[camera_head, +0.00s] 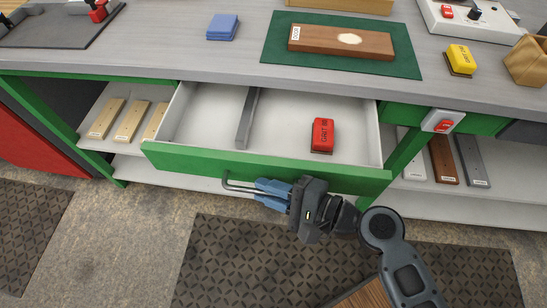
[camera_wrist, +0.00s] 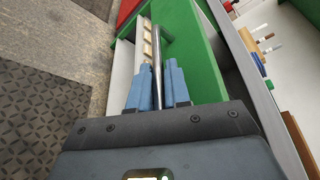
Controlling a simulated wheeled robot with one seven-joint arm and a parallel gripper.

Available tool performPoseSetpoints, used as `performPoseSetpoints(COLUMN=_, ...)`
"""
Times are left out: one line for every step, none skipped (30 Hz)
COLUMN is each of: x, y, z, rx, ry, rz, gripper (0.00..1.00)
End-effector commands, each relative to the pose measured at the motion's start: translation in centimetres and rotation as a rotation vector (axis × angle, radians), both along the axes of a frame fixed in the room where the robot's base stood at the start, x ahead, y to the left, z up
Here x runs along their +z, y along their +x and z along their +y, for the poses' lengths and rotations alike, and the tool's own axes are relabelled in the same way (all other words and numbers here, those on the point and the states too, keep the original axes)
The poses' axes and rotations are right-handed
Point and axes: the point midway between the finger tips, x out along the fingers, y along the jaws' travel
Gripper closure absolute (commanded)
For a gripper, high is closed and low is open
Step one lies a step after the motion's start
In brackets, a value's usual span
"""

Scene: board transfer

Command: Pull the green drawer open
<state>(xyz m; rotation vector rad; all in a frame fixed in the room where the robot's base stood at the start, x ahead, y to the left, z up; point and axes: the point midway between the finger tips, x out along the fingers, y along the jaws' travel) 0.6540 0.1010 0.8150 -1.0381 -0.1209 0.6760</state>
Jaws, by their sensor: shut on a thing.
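The green drawer (camera_head: 330,174) stands pulled out from under the workbench, with its white inside in view. A red block with a dark label (camera_head: 322,135) lies in it, right of a grey divider (camera_head: 247,118). In the wrist view the handle (camera_wrist: 157,70) runs between the two blue fingers (camera_wrist: 158,88), beside the green drawer front (camera_wrist: 195,60).
On the grey benchtop (camera_head: 160,45) are a blue block (camera_head: 222,27), a green mat (camera_head: 275,50) with a brown board (camera_head: 340,41), and a yellow block (camera_head: 461,60). Boards lie on shelves at both sides. A red switch (camera_head: 443,122) sits right of the drawer. Dark mats (camera_head: 215,255) cover the floor.

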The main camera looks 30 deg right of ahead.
Motion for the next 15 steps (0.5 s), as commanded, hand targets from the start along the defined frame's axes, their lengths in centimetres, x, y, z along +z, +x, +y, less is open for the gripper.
performPoseSetpoints(x=0.0, y=-0.8, z=0.4, rx=-0.001, ry=0.000, rz=0.003, gripper=1.00)
performPoseSetpoints(x=0.0, y=-1.1, z=0.7, rx=-0.001, ry=0.000, rz=0.003, gripper=1.00)
performPoseSetpoints(x=0.0, y=-1.5, z=1.0, rx=-0.001, ry=-0.001, rz=0.002, gripper=1.00)
performPoseSetpoints(x=0.0, y=-1.7, z=1.1, rx=-0.001, ry=-0.001, rz=0.001, gripper=1.00)
performPoseSetpoints(x=0.0, y=-2.0, z=1.3, rx=-0.001, ry=-0.001, rz=0.001, gripper=1.00)
performPoseSetpoints(x=0.0, y=-2.2, z=1.5, rx=-0.001, ry=-0.001, rz=0.002, gripper=1.00)
performPoseSetpoints(x=0.0, y=-2.4, z=1.6, rx=-0.003, ry=-0.001, rz=0.002, gripper=1.00)
performPoseSetpoints(x=0.0, y=-2.5, z=1.7, rx=-0.003, ry=-0.001, rz=0.002, gripper=1.00)
performPoseSetpoints(x=0.0, y=-2.6, z=1.8, rx=-0.002, ry=0.000, rz=0.001, gripper=1.00)
performPoseSetpoints(x=-0.1, y=-2.7, z=1.9, rx=-0.002, ry=0.000, rz=0.001, gripper=1.00)
performPoseSetpoints(x=-0.1, y=-2.8, z=1.9, rx=-0.002, ry=0.000, rz=0.001, gripper=1.00)
performPoseSetpoints(x=-0.1, y=-2.9, z=2.0, rx=-0.002, ry=-0.001, rz=0.001, gripper=1.00)
performPoseSetpoints(x=-0.1, y=-2.9, z=2.0, rx=-0.002, ry=-0.001, rz=0.001, gripper=1.00)
performPoseSetpoints(x=-0.1, y=-2.9, z=2.0, rx=-0.002, ry=-0.001, rz=0.001, gripper=1.00)
performPoseSetpoints(x=-0.1, y=-2.9, z=2.1, rx=-0.002, ry=-0.001, rz=0.001, gripper=1.00)
